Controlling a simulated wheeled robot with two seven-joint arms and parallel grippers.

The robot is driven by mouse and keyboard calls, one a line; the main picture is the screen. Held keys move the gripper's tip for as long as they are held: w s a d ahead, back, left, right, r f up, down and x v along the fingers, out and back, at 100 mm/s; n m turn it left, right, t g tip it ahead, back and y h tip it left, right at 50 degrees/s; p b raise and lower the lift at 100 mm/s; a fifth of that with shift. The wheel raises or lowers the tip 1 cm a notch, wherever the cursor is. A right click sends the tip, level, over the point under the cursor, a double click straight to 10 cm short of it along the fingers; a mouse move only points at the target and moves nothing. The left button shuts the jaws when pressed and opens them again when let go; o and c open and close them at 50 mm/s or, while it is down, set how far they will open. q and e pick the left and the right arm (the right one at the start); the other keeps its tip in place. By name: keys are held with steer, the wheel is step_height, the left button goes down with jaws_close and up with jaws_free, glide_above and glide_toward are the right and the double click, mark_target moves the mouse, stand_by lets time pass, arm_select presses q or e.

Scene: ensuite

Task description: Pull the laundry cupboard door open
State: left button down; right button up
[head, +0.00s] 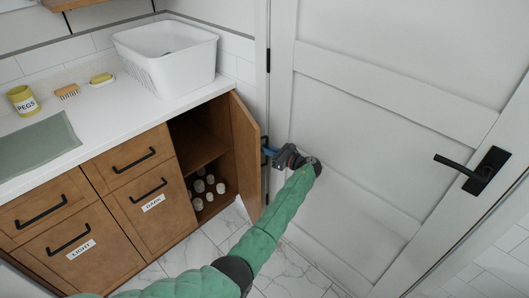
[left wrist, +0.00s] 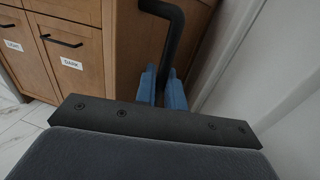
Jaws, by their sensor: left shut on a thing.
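The wooden cupboard door (head: 245,155) at the right end of the counter unit stands open, swung out towards the white room door. Its inside face and the dark compartment behind it show in the head view. My left gripper (head: 268,151) is at the door's outer side. In the left wrist view, the blue fingers of my left gripper (left wrist: 163,90) are shut on the lower part of the black bar handle (left wrist: 172,40). The handle is mostly hidden in the head view. My right gripper is in neither view.
Several pale rolled or round items (head: 209,187) sit low in the open compartment. The white room door (head: 370,110) stands close on the right, with a black lever handle (head: 482,172). A white basket (head: 167,62) stands on the counter. Marble floor (head: 205,252) is clear in front.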

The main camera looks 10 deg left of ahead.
arm_select(q)
steer(key=shift+a+r, duration=0.1)
steer(key=c, duration=1.6)
jaws_free()
steer(key=shift+w+a, duration=0.1)
steer(key=shift+c, duration=0.2)
